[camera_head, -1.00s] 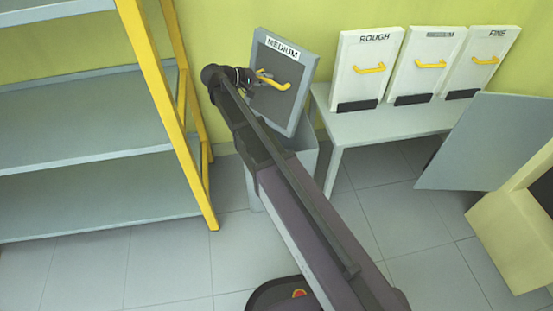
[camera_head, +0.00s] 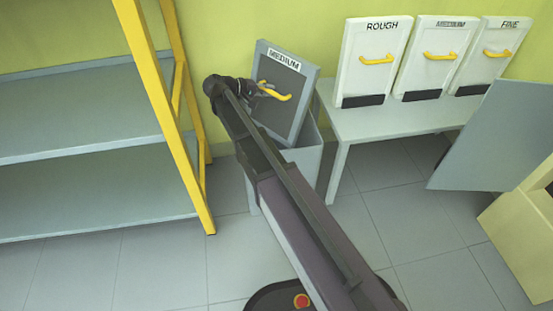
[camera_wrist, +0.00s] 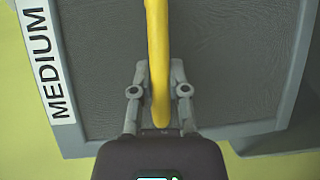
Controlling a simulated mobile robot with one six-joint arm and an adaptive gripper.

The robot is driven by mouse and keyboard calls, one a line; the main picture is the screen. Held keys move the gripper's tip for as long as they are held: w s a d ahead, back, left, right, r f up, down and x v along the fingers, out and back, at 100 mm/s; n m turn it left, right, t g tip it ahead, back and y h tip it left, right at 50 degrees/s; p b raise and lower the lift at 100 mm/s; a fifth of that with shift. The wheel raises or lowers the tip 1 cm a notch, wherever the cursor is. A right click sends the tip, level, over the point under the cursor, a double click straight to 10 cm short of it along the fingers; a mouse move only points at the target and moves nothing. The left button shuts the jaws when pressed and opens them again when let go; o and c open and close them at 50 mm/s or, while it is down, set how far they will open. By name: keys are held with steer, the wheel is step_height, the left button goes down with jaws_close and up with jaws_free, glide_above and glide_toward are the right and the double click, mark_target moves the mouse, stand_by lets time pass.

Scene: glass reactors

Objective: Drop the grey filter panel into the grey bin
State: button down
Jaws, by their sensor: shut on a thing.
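The grey filter panel (camera_head: 293,112), labelled MEDIUM and with a yellow handle, is tilted at the mouth of the grey bin (camera_head: 304,165). Its lower part overlaps the bin opening, and my arm hides part of both. My gripper (camera_head: 260,90) is at the panel's handle. In the wrist view my gripper (camera_wrist: 157,90) has one finger on each side of the yellow handle (camera_wrist: 157,45), shut on it. The grey panel (camera_wrist: 230,60) fills most of that view. I cannot tell how deep its lower edge is in the bin.
A bench (camera_head: 385,122) at right holds white panels marked ROUGH (camera_head: 368,65), MEDIUM (camera_head: 430,60) and FINE (camera_head: 492,60). A grey shelf with a yellow frame (camera_head: 165,110) stands close left of the bin. A grey sheet (camera_head: 490,140) leans out at right.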

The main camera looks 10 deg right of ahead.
mark_target(275, 104)
steer(key=shift+f, duration=0.15)
steer(key=shift+f+b, duration=2.85)
steer(key=shift+b, duration=0.15)
steer(key=c, duration=0.5)
jaws_free()
steer(key=shift+c, duration=0.2)
